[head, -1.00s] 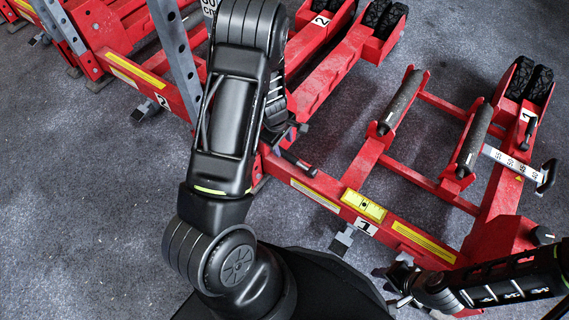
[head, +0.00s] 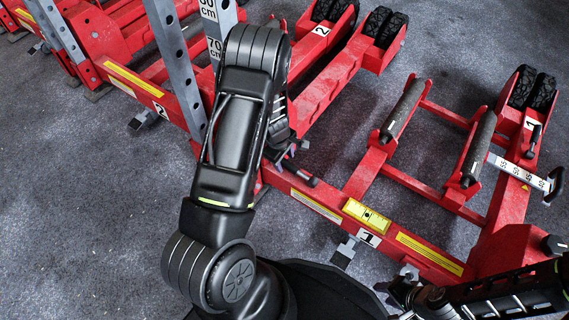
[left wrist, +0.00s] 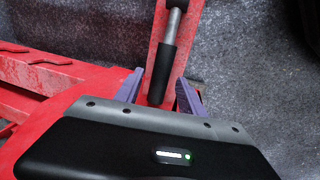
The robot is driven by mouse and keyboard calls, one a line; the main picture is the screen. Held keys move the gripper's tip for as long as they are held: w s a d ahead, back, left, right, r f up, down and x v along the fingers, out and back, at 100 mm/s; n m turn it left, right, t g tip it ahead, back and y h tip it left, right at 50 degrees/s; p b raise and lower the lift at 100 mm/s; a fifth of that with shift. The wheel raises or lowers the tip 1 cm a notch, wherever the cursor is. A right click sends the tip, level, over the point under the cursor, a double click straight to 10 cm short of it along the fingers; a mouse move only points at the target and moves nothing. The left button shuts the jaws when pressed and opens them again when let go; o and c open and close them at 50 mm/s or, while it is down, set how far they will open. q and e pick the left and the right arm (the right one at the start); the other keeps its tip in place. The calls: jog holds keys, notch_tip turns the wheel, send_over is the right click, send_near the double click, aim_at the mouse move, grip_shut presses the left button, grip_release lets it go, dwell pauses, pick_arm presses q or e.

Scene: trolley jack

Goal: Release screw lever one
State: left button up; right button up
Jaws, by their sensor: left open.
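A black-gripped lever with a silver shaft (left wrist: 163,72) sits on a red plate in the left wrist view. Its lower end reaches between the two purple fingertips of my left gripper (left wrist: 159,92). The fingers stand apart on either side, with gaps to the lever. In the head view, my left gripper (head: 284,150) is partly hidden by its forearm. A short black lever (head: 304,177) shows beside it, at the left end of the red jack marked 1 (head: 410,249). My right gripper (head: 400,290) is low at the right, and its fingers are unclear.
The jack marked 1 carries two black rollers (head: 402,110), black wheels (head: 531,88) and a yellow level (head: 367,215). A jack marked 2 (head: 335,80) stands behind it, beside grey perforated posts (head: 177,65). Grey floor (head: 70,220) is clear at the left.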

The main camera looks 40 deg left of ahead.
pick_arm(q)
jog(key=shift+w+f, duration=0.1)
jog(key=shift+f, duration=0.5)
grip_shut()
dwell(1.1)
